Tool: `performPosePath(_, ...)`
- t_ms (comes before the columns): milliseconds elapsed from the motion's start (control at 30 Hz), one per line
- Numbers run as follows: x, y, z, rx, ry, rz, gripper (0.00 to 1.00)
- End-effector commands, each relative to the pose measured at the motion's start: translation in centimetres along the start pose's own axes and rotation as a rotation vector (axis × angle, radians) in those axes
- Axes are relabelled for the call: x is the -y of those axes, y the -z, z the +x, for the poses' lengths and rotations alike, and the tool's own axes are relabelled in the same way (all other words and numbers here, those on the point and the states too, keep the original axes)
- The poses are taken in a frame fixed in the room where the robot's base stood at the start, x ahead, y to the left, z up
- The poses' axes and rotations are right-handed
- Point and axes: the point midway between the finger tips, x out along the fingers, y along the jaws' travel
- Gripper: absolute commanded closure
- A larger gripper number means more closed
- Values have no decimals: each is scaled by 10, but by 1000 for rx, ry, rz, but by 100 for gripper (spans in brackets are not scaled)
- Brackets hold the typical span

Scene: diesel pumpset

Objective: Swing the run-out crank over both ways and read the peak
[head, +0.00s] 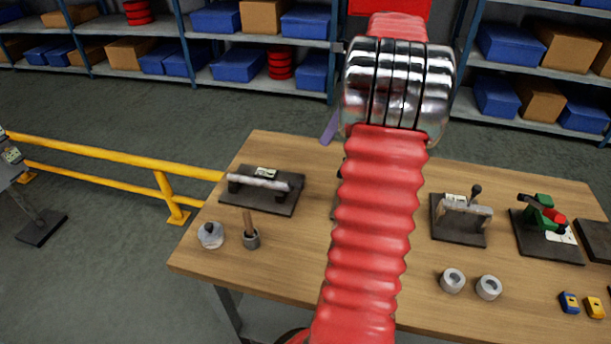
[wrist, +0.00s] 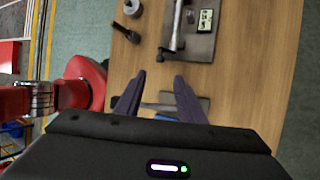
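My gripper (wrist: 159,80) shows in the wrist view, its two dark purple fingers spread apart with nothing between them. In the head view, only one finger (head: 330,128) shows beside my red arm. A dark fixture plate with a pale horizontal bar and a label (head: 262,185) is at the left of the bench. It also appears ahead of my fingers in the wrist view (wrist: 205,45). Another dark fixture (wrist: 160,106) lies partly hidden behind the fingers. I cannot tell which fixture carries the run-out crank, and no dial reading is legible.
A yellow rail (head: 110,152) stands left.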

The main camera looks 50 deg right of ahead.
Motion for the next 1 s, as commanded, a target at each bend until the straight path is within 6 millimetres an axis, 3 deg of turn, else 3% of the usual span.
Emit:
performPosePath(367,0,0,11,0,0,-1,65)
performPosePath(1000,0,0,105,-1,-1,-2,65)
